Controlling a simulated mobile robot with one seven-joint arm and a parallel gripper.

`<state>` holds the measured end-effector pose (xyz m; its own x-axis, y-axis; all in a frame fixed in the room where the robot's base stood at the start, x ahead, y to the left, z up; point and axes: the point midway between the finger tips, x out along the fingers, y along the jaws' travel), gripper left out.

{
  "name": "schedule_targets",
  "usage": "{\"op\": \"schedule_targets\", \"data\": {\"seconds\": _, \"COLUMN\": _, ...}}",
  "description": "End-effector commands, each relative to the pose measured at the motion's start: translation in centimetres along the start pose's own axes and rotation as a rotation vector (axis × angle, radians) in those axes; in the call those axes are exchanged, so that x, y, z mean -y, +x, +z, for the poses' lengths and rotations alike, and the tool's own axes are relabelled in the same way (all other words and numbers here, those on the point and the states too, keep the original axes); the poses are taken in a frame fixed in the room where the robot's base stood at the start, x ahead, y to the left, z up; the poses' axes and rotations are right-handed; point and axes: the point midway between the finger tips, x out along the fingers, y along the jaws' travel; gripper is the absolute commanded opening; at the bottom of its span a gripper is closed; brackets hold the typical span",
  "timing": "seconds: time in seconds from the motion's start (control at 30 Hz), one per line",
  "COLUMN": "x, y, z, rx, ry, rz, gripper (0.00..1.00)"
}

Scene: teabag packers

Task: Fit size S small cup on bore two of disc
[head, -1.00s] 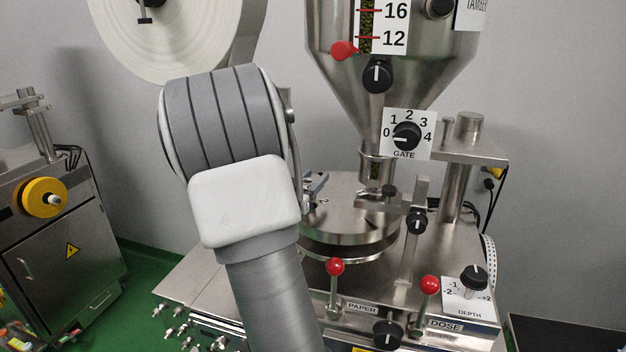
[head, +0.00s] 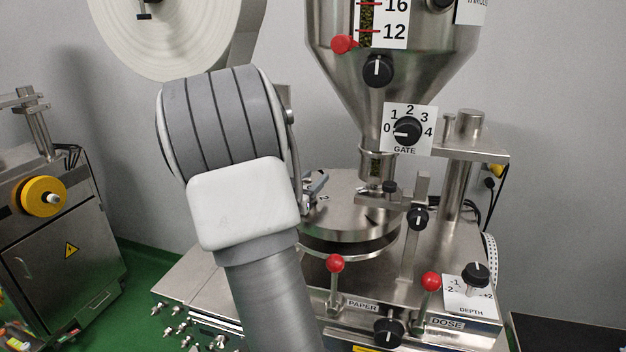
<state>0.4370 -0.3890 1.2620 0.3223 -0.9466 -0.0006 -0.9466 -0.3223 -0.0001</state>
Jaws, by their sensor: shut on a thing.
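The steel disc (head: 345,215) lies flat on the machine under the hopper spout, its left part hidden behind my arm. A small dark mark shows near its left edge; I cannot tell which bore it is. My gripper (head: 316,186) shows only in part, past the right side of my wrist, at the disc's left edge. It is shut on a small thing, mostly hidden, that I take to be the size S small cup. I cannot tell whether that thing touches the disc.
The hopper (head: 395,65) and a steel bracket (head: 395,202) stand over the disc's right side. Red-knobbed levers (head: 335,263) rise in front. Several small metal fittings (head: 182,327) sit at the machine's front left. A paper roll (head: 170,30) hangs behind my arm.

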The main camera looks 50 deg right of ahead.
Motion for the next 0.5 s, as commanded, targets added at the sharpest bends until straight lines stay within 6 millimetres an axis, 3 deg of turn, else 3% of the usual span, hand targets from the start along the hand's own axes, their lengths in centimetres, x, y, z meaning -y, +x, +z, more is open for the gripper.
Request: {"op": "schedule_targets", "data": {"seconds": 0.5, "x": 0.0, "y": 0.0, "z": 1.4, "rx": -0.001, "ry": 0.0, "rz": 0.0, "gripper": 0.0}}
